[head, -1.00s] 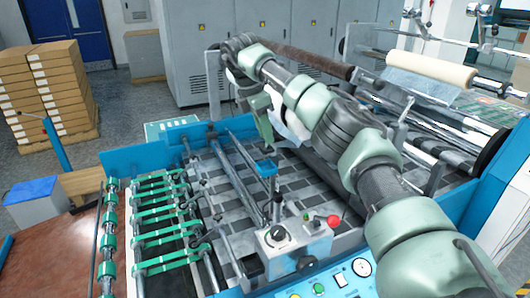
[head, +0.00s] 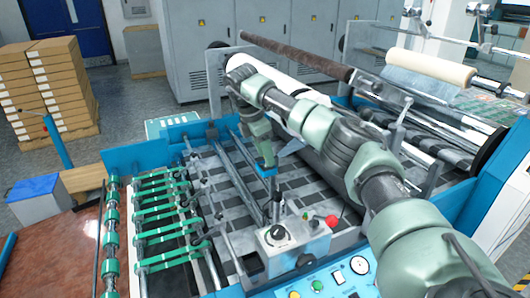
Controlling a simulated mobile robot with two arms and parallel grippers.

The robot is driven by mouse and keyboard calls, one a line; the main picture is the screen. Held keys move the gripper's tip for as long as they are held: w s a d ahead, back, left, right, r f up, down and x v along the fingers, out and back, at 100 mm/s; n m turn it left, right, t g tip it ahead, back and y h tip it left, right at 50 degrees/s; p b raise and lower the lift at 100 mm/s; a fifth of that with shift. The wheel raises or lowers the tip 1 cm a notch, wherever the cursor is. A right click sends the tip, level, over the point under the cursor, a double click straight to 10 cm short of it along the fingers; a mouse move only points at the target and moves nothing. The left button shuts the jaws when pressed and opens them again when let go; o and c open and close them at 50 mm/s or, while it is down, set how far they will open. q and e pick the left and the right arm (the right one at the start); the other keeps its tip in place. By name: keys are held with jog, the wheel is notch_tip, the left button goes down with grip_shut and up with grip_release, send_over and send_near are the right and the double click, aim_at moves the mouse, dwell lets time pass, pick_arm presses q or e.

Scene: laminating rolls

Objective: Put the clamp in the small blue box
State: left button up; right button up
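A small blue box (head: 267,172) sits on top of a thin upright post on the machine, near the middle of the head view. My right arm comes in from the lower right, and my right gripper (head: 266,158) points down right at the box, covering part of it. The fingers are small and I cannot tell whether they are open or shut. I cannot make out the clamp; it may be hidden by the gripper. My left gripper is not in view.
A control box (head: 292,245) with a red knob stands in front of the post. Green belts (head: 165,222) run along the left, and a dark roller (head: 298,58) lies behind my arm. Stacked cartons (head: 50,90) stand on the floor at the left.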

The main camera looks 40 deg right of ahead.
jog(key=shift+r, duration=0.15)
jog(key=shift+w+r, duration=0.1)
jog(key=shift+r, duration=0.05)
jog(key=b+v, duration=0.3)
jog(key=v, duration=0.8)
jog(key=shift+r, duration=0.4)
